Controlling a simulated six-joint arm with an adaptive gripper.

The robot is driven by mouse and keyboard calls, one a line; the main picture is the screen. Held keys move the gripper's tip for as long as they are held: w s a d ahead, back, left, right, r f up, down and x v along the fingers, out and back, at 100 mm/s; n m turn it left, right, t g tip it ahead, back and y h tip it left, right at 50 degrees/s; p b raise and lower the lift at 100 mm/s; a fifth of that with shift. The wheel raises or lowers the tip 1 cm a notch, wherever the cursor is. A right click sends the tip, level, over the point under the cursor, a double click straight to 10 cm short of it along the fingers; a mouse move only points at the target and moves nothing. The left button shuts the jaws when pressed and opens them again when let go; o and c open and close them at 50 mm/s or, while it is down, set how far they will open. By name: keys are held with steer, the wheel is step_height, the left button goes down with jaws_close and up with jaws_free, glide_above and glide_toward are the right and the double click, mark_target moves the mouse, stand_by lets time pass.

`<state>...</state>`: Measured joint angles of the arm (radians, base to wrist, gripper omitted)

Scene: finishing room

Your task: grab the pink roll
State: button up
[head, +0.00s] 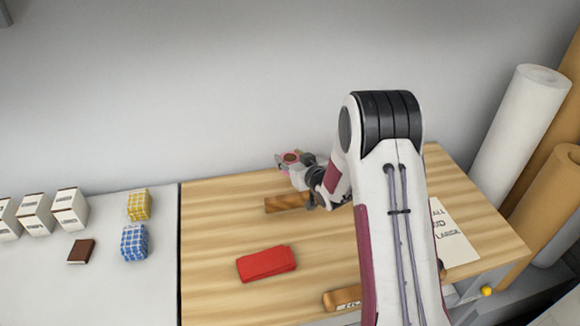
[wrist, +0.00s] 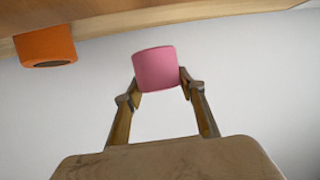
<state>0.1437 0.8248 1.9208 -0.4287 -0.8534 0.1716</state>
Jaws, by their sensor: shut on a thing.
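The pink roll (wrist: 155,69) sits between the two fingertips of my gripper (wrist: 160,80) in the wrist view, with a finger against each side. In the head view my gripper (head: 291,160) is at the back of the wooden table, near the wall. The pink roll there is small and partly covered by the fingers. Clear wall shows around the roll in the wrist view, and it looks held above the table top.
An orange roll (wrist: 45,46) shows at upper left in the wrist view. On the wooden table (head: 215,220) lie a brown bar (head: 287,202), a red folded cloth (head: 266,264) and a lettered sheet (head: 452,232). White boxes (head: 70,207) and wrapped blocks (head: 134,243) stand left. Tall rolls (head: 522,125) lean right.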

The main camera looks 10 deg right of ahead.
mark_target(290, 158)
steer(key=shift+r, duration=2.05)
